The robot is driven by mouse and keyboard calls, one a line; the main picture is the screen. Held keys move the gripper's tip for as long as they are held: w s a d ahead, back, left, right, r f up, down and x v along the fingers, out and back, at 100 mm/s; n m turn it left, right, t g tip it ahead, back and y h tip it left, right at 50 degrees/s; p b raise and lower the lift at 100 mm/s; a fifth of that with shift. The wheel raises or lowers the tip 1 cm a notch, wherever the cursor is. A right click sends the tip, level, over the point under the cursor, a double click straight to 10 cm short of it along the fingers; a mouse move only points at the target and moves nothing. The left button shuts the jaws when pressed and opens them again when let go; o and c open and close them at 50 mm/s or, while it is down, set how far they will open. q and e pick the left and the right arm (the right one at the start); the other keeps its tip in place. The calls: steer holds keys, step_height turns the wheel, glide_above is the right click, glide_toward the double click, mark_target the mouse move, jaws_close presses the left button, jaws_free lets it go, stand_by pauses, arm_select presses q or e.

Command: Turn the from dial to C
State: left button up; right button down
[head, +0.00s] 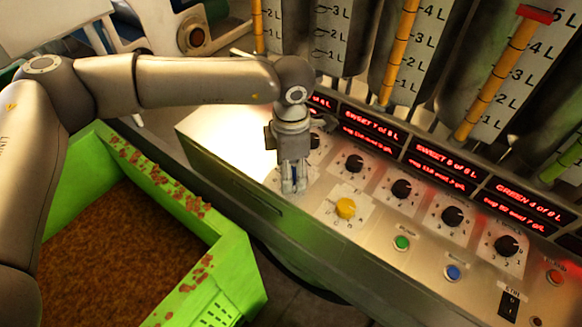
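My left gripper (294,186) points straight down at the left part of the metal control panel, over a pale label plate. A sliver of dark blue shows between its fingers, apparently part of a dial there. The fingers hide most of it, so its pointer and letters cannot be read. I cannot tell whether the fingers grip it. A yellow dial (346,208) sits on its own pale label plate just right of the gripper. Its letters are too small to read. My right gripper is not in view.
A row of black knobs (401,188) runs behind under red displays (437,165). Green (402,242), blue (453,272) and red (554,277) buttons lie to the right. Tall graduated tanks (415,60) stand behind. A green crate (235,265) of brown material stands at left.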

arm_select(q)
step_height(320, 180, up, 12)
stand_by(0.4)
steer(key=shift+f, duration=0.1)
stand_by(0.3)
